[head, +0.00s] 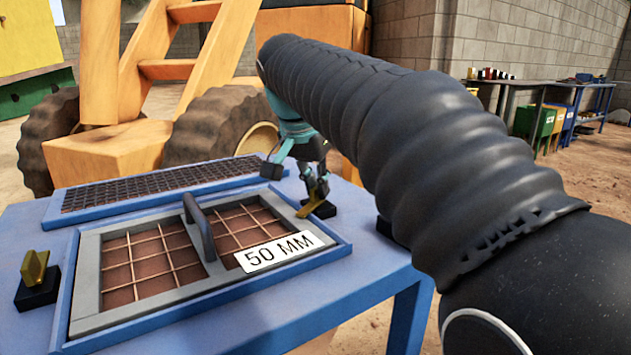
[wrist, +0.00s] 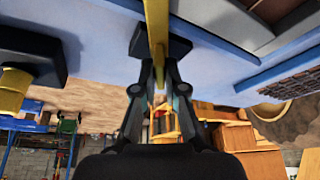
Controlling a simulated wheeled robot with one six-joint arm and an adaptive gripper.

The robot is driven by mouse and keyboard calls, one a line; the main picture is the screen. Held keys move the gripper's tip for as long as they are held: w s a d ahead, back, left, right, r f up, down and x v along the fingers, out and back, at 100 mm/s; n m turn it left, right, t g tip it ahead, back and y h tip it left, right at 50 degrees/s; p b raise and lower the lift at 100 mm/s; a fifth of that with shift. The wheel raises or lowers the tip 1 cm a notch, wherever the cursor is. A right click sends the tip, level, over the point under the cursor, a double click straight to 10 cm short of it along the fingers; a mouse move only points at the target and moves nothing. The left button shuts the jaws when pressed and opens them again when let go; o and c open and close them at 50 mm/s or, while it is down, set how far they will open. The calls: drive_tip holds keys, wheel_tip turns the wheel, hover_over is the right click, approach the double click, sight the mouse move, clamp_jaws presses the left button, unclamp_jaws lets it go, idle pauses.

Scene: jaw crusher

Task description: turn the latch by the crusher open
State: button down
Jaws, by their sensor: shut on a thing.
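A yellow latch (head: 311,208) sits on a black base (head: 328,211) at the right side of the blue table, beside the screen frame. My gripper (head: 316,189) reaches down onto this latch from above. In the wrist view, my gripper's fingers (wrist: 158,66) are closed around the yellow latch bar (wrist: 156,22), which runs up to the top edge of the picture. The black base (wrist: 179,45) shows behind the fingers. A second yellow latch (head: 34,268) stands upright on a black block (head: 38,291) at the table's left. Fine contact is hidden in the head view.
A grey-framed screen (head: 90,285) with a raised handle (head: 198,226) and a "50 MM" label (head: 276,250) lies between the latches. A long mesh panel (head: 150,187) lies behind it. Yellow machinery with large wheels (head: 222,122) stands beyond the table.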

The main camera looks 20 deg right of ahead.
drive_tip(key=n+y+p, duration=0.1)
drive_tip(key=n, duration=0.2)
drive_tip(key=n+t+y+p, duration=0.1)
drive_tip(key=n, duration=0.2)
drive_tip(key=shift+s+d, duration=0.1)
drive_tip(key=shift+d, duration=0.1)
drive_tip(key=n+y+p, duration=0.1)
drive_tip(key=n, duration=0.2)
drive_tip(key=n+y+p, duration=0.1)
drive_tip(key=n, duration=0.2)
drive_tip(key=shift+y, duration=0.3)
drive_tip(key=shift+f, duration=0.1)
drive_tip(key=c, duration=1.2)
unclamp_jaws()
drive_tip(key=shift+c, duration=0.2)
drive_tip(key=v, duration=1.2)
